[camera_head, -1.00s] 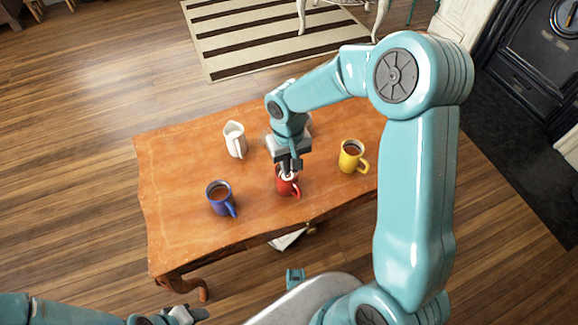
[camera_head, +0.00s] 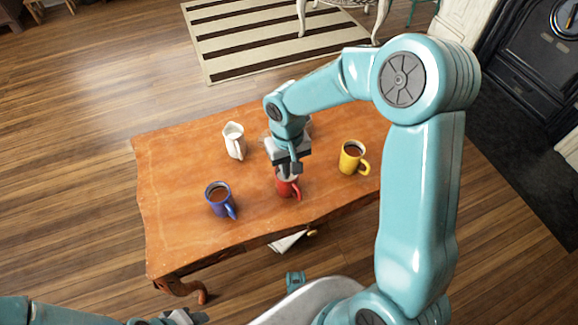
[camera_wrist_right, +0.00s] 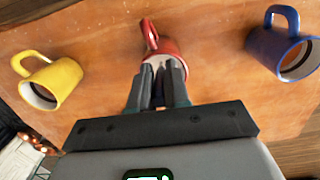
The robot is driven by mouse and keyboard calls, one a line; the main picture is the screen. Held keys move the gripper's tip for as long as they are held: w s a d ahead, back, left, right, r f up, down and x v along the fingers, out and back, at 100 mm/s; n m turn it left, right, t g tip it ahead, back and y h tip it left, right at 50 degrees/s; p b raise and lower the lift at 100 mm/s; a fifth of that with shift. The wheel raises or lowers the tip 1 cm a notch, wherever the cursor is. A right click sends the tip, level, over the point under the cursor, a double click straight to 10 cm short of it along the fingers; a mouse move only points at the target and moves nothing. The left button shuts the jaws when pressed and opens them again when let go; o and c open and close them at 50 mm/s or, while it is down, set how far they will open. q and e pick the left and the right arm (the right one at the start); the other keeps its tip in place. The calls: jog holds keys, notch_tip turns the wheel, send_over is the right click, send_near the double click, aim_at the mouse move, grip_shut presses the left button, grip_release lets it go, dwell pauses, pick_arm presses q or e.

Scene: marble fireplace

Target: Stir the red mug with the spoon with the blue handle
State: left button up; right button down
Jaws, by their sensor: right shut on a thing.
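The red mug (camera_head: 288,187) stands on the wooden table, with my right gripper (camera_head: 287,170) directly above its opening. In the right wrist view the red mug (camera_wrist_right: 167,47) is just beyond the fingertips, with its handle pointing away. The right gripper (camera_wrist_right: 160,72) is shut, its fingers close together.
A blue mug (camera_head: 220,200) with brown liquid stands left of the red mug. A yellow mug (camera_head: 351,158) stands to the right. A white pitcher (camera_head: 234,141) stands behind. The table (camera_head: 185,230) is clear at its left and front.

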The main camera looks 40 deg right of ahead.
jog(key=shift+r+p, duration=3.4)
jog(key=shift+r, duration=1.15)
notch_tip(320, 180, up, 4)
jog(key=p, duration=0.3)
